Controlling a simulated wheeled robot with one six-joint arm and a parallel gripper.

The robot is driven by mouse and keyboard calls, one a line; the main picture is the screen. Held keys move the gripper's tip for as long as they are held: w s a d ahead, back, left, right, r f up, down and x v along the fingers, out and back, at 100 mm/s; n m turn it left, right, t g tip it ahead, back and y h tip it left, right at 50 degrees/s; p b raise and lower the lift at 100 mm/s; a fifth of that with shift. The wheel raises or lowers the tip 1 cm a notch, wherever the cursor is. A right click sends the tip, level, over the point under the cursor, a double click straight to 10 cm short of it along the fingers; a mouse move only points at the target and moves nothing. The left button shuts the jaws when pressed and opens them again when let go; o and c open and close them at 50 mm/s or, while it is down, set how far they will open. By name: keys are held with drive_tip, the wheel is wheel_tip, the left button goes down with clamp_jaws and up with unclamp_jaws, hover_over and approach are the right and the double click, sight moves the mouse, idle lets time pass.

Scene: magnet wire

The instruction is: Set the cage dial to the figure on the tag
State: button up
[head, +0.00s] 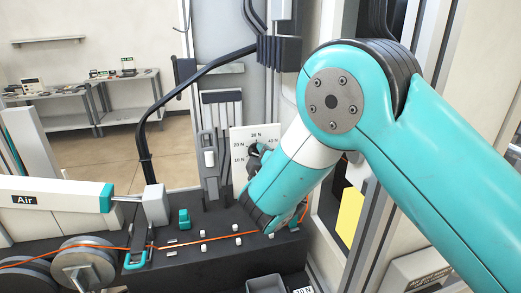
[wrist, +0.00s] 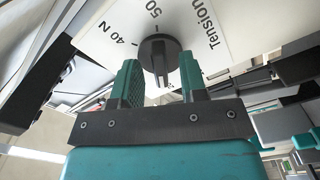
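The cage dial is a black knob (wrist: 158,54) on a white plate (wrist: 105,32) marked 40 N, 50 and "Tension" in the wrist view. In the head view the plate (head: 242,133) shows figures from 10 N to 40 N, its lower right hidden by my arm. My gripper (wrist: 160,68) is open, with one teal finger on each side of the knob's lower part; I cannot tell whether they touch it. The knob's pointed setting is not clear.
An orange wire (head: 215,238) runs across the dark bench past small white guides. Wire spools (head: 83,266) stand at the left, near a white unit labelled Air (head: 50,195). A grey bin (head: 266,284) is at the bottom. A yellow panel (head: 349,216) is right of my arm.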

clamp_jaws()
idle(0.4)
drive_tip(key=n+p, duration=0.2)
drive_tip(key=n, duration=0.9)
idle(0.6)
unclamp_jaws()
